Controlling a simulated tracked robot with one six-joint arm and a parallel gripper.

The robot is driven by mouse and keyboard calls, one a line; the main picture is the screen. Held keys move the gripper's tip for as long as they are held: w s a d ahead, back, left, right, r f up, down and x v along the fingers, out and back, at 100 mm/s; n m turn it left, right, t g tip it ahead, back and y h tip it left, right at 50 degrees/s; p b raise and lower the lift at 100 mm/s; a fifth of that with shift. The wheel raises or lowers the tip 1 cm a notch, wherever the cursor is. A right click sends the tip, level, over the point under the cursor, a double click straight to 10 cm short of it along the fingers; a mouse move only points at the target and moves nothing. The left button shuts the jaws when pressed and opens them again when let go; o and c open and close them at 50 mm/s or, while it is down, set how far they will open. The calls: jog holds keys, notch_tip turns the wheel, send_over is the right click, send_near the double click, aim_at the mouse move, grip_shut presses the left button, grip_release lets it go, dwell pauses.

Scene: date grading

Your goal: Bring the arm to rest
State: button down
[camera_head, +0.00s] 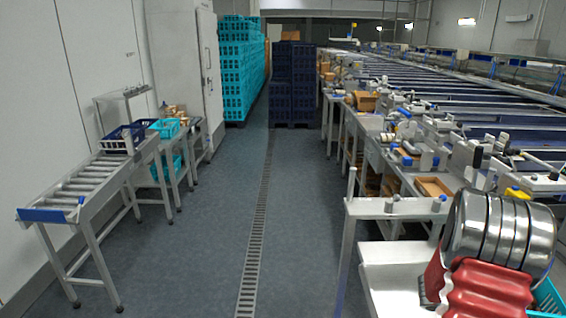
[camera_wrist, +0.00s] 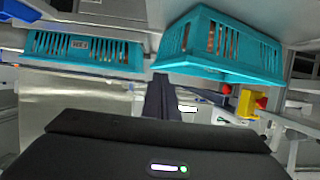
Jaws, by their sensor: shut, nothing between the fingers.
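My gripper (camera_wrist: 163,84) shows in the wrist view as two dark fingers close together, pointing away from a black body with a small green light. The fingers are shut with nothing between them. Their tips are seen between two teal crates, a larger one (camera_wrist: 235,45) on the right and one with a label (camera_wrist: 84,50) on the left. I cannot tell whether the fingers touch either crate. I do not make out my arm in the head view.
A roller conveyor (camera_head: 78,187) stands at the left. Stacked teal crates (camera_head: 236,75) and dark blue crates (camera_head: 291,92) stand at the back. Long sorting lines (camera_head: 430,95) fill the right. A steel drum (camera_head: 498,232) and red corrugated part (camera_head: 484,290) are near. The middle floor (camera_head: 215,215) is clear.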

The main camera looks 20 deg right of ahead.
jog(key=w+a+r+n+t, duration=0.2)
jog(key=w+a+r+t, duration=0.25)
jog(key=w, duration=0.55)
jog(key=w+a+r+n+t+y, duration=0.25)
jog(key=w+a+r, duration=0.2)
jog(key=a, duration=0.35)
jog(key=w+a+r+n+t+y, duration=0.25)
jog(key=w+a+t, duration=0.2)
jog(key=a, duration=0.35)
jog(key=w+a+r+n+t+y, duration=0.25)
jog(key=w+a+r, duration=0.25)
jog(key=a, duration=0.3)
jog(key=s+a+r+n+y, duration=0.2)
jog(key=s+a+n+y, duration=0.15)
jog(key=a, duration=0.65)
jog(key=s+a+r+n+y, duration=0.2)
jog(key=s+a+n, duration=0.2)
jog(key=a, duration=0.7)
jog(key=s+a+f+n+g, duration=0.1)
jog(key=s+a+n+g, duration=0.1)
jog(key=s, duration=0.6)
jog(key=s+a+f+n+g, duration=0.1)
jog(key=s+a, duration=0.3)
jog(key=s, duration=0.5)
jog(key=shift+a+f+n+g, duration=0.2)
jog(key=shift+n+g, duration=0.4)
jog(key=shift+g, duration=0.2)
jog(key=shift+s, duration=0.1)
